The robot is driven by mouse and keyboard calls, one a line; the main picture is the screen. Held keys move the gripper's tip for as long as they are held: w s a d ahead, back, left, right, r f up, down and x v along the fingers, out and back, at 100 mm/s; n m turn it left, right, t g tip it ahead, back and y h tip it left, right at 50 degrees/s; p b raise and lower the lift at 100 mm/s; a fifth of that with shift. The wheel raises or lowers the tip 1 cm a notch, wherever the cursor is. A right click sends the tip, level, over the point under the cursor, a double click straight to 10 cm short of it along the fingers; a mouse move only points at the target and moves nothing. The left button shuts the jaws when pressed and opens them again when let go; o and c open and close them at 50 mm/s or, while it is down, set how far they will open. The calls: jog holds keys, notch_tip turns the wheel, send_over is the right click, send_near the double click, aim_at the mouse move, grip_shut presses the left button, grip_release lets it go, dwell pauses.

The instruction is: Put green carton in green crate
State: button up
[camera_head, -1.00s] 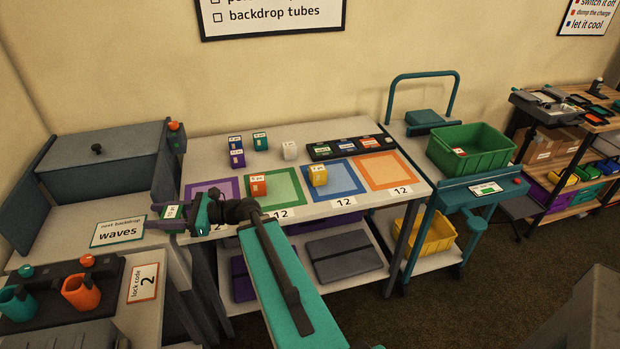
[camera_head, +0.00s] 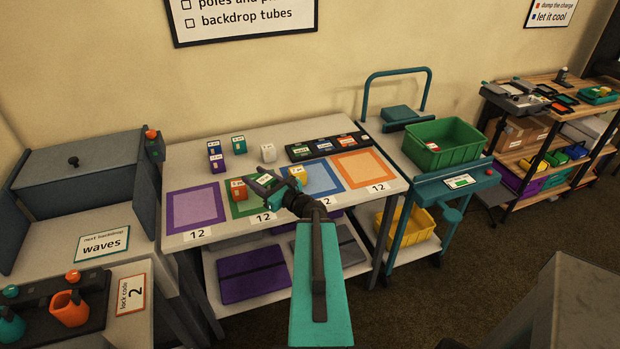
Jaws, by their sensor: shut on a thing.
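My gripper (camera_head: 264,184) is over the worktable, in front of the green-bordered square. It is shut on a small carton with a white label (camera_head: 264,179). That carton looks green, but the jaws hide most of it. The green crate (camera_head: 462,153) stands on a teal-framed cart to the right of the table, apart from my gripper. Its top is open and a small red-and-white piece (camera_head: 433,147) shows inside.
A dark tray (camera_head: 293,153) lies behind. The cart's tall handle (camera_head: 397,70) rises behind the crate.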

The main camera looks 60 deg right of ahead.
jog(key=s+d+f+m+g+h+p, duration=0.2)
jog(key=s+d+m+h, duration=0.4)
jog(key=s+d, duration=0.9)
jog(key=s+g+h, duration=0.1)
jog(key=s+h, duration=0.1)
jog(key=s, duration=0.1)
jog(key=shift+d+f+h, duration=0.3)
jog(key=shift+d+f, duration=0.05)
jog(key=shift+d, duration=0.05)
jog(key=shift+w, duration=0.2)
jog(key=shift+w+d+f+b, duration=0.25)
jog(key=shift+w+d+b, duration=0.2)
jog(key=shift+b, duration=0.7)
jog(key=shift+w+d+b, duration=0.45)
jog(key=shift+w+b, duration=0.05)
jog(key=shift+b, duration=0.5)
jog(key=b, duration=0.1)
jog(key=w+b, duration=0.1)
jog(key=b, duration=0.1)
jog(key=shift+d+f, duration=0.15)
jog(key=shift+d, duration=0.15)
jog(key=w+d+b, duration=0.1)
jog(key=b, duration=0.4)
jog(key=shift+b, duration=0.4)
jog(key=b+x, duration=0.2)
jog(key=b, duration=0.4)
jog(key=shift+w+d+f+b, duration=0.15)
jog(key=shift+w+d+b, duration=0.05)
jog(key=shift+d+b, duration=0.1)
